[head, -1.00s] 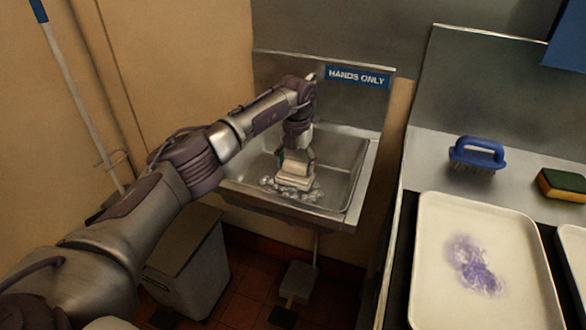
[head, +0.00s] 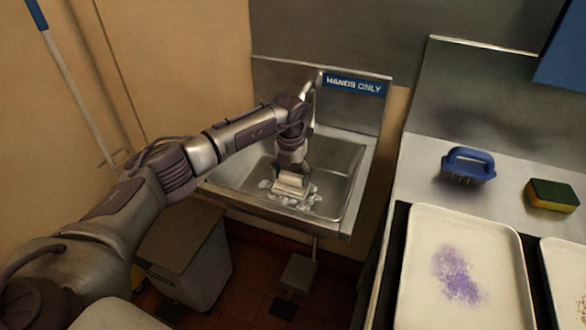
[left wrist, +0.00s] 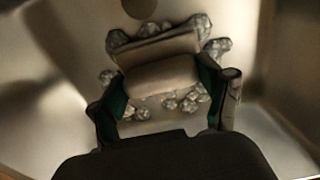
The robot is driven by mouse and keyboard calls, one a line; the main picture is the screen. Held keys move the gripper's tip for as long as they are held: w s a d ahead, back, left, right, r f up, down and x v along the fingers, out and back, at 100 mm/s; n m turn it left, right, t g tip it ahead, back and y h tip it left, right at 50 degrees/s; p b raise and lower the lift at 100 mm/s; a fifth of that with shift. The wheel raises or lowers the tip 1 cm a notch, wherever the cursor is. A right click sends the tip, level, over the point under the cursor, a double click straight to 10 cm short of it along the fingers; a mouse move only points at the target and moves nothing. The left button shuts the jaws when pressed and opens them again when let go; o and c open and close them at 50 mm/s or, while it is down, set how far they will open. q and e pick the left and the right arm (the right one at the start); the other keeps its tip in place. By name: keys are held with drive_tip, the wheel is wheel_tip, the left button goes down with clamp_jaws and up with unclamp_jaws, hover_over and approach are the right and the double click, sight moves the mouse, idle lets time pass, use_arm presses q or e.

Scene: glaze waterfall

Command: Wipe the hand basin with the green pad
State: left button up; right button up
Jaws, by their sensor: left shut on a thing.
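The steel hand basin (head: 342,168) hangs on the wall under a blue "HANDS ONLY" sign. My left gripper (head: 292,170) points down into it, shut on a pale, block-like pad (head: 291,187) low over the basin floor. The left wrist view shows the pad (left wrist: 160,75) between the two fingers, with dark green strips along them; its underside is hidden, so I cannot tell its colour or contact. Grey-white suds (head: 306,202) lie around the pad, also in the left wrist view (left wrist: 199,24). My right gripper is not in view.
On the counter at right are a blue brush (head: 467,164), a green-and-yellow sponge (head: 552,195) and a cream tray (head: 420,295) with purple powder. A grey bin (head: 190,255) stands below the basin's left side. The tap (head: 309,88) rises behind my wrist.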

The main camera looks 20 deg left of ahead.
use_arm(q)
drive_tip(key=s+p, duration=0.2)
drive_tip(key=shift+s+f, duration=0.1)
drive_tip(key=shift+s, duration=0.3)
drive_tip(key=shift+s+f+p, duration=0.2)
drive_tip(key=shift+s+p, duration=0.6)
drive_tip(key=shift+s+d+r+p, duration=0.1)
drive_tip(key=shift+s+r+p, duration=0.15)
drive_tip(key=shift+s+p, duration=1.4)
drive_tip(key=shift+p, duration=0.1)
drive_tip(key=shift+s+f, duration=0.15)
drive_tip(key=shift+s, duration=0.1)
wheel_tip(320, 180, up, 6)
drive_tip(key=p, duration=0.4)
drive_tip(key=shift+w, duration=0.2)
drive_tip(key=shift+r+p, duration=0.25)
drive_tip(key=shift+p, duration=0.05)
